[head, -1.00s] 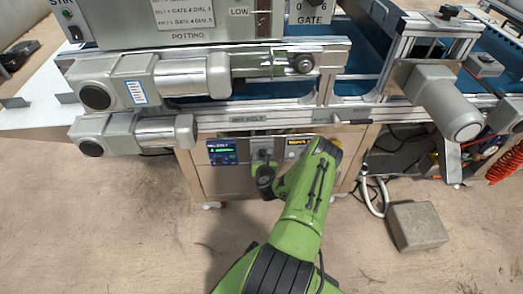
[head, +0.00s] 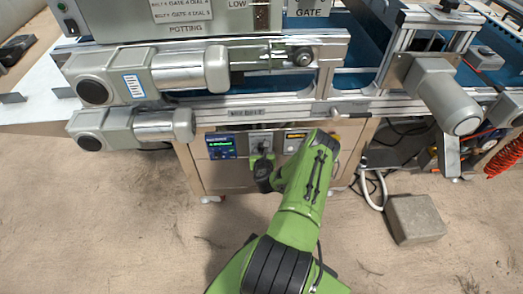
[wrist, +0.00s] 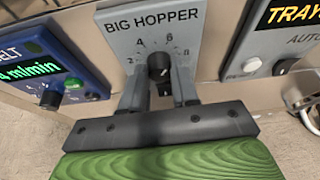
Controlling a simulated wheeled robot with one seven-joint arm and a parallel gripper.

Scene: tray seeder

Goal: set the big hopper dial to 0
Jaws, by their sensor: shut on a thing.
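The big hopper panel (wrist: 150,30) is a grey plate with the label BIG HOPPER and a numbered scale, seen close up in the wrist view. Its dial (wrist: 159,64) is a black round knob in the middle, with 2, 4, 6 and 8 legible around it. My gripper (wrist: 158,82) has one grey finger on each side of the knob and is shut on it. The fingers hide the lower part of the scale, and I cannot read the knob's setting for certain. In the head view my gripper (head: 262,166) is at the panel (head: 259,142) on the cabinet front.
A blue belt panel (wrist: 45,65) with a green display and its own knob is on the left. A grey tray panel (wrist: 280,50) is on the right. Motors (head: 150,75) jut out above the cabinet. A concrete block (head: 415,220) lies on the floor at the right.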

